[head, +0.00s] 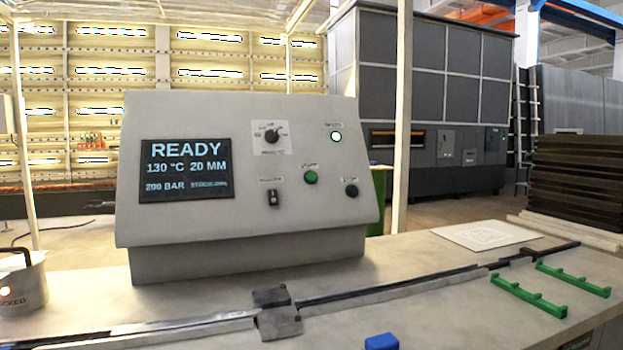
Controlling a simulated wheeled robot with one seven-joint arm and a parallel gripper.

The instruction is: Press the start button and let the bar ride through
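A grey sloped control console (230,120) stands on the table. Its dark screen (187,170) reads READY, 130 °C, 20 MM, 200 BAR. A green button (311,177) sits on the panel's right half under a small label too blurred to read for sure. A black button (351,190) is to its right. A long thin metal bar or rail (390,288) runs across the table in front of the console. A dark block (278,313) sits on this line near the middle. I cannot tell bar from rail. My gripper is not in view.
The panel also has a knob (271,135), a switch (273,198) and a lit lamp (336,137). A blue block (382,341) is at the front edge. Two green racks (528,297) lie right, a white plate (486,236) behind, a pot (22,284) left.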

